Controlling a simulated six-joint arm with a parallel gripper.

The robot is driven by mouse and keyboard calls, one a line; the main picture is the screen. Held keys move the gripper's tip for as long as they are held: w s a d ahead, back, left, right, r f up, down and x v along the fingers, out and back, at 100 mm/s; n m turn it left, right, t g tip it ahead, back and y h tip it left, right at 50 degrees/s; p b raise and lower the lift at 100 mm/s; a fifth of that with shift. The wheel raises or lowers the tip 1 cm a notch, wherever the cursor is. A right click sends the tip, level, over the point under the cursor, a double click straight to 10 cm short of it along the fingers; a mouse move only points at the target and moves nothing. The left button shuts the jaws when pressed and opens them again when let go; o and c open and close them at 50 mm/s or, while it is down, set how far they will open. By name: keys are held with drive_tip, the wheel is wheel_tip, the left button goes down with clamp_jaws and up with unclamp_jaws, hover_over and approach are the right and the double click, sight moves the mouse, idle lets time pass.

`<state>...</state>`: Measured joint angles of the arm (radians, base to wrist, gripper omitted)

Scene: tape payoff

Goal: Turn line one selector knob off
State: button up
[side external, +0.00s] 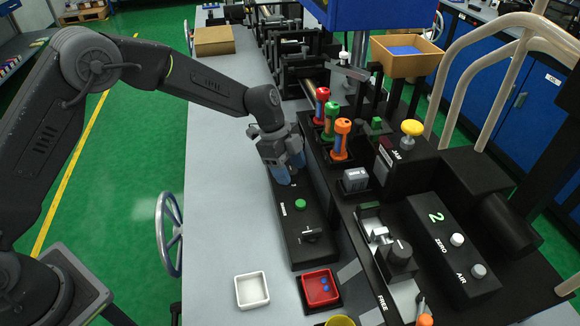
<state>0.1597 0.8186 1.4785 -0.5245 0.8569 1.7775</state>
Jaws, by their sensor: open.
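A long black control box (291,245) lies on the grey bench below my gripper. It carries a green button (300,204) and, toward its near end, a black selector knob (311,235) with a light mark. I cannot read its markings well enough to tell which line it serves. My gripper (289,174) has blue fingertips, points down and is open. It is over the far end of the box, beyond the green button and apart from the black knob. It hides the far end of the box; whether the fingertips touch anything there cannot be told.
Red, green and orange cylinders (330,122) stand close right of my gripper. A second black box (453,246), marked 2, is at right. A white tray (252,290) and a red tray (320,287) sit before the near end. The bench left of the box is clear.

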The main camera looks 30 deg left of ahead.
drive_tip(key=v, duration=1.4)
drive_tip(key=shift+f, duration=0.1)
drive_tip(key=s+a+r+n+t+y, duration=0.1)
drive_tip(key=s+a+r+n, duration=0.1)
drive_tip(key=s+r+n, duration=0.4)
drive_tip(key=s+a+r+n+t+y, duration=0.1)
drive_tip(key=s+a+r+n+t, duration=0.2)
drive_tip(key=s, duration=0.5)
drive_tip(key=s+a+n+y, duration=0.1)
drive_tip(key=s+n, duration=0.3)
drive_tip(key=s, duration=0.4)
drive_tip(key=s+a+f+n+t+y, duration=0.1)
drive_tip(key=s+a+n, duration=0.2)
drive_tip(key=s, duration=0.6)
drive_tip(key=shift+n+t, duration=0.3)
drive_tip(key=shift+n, duration=0.8)
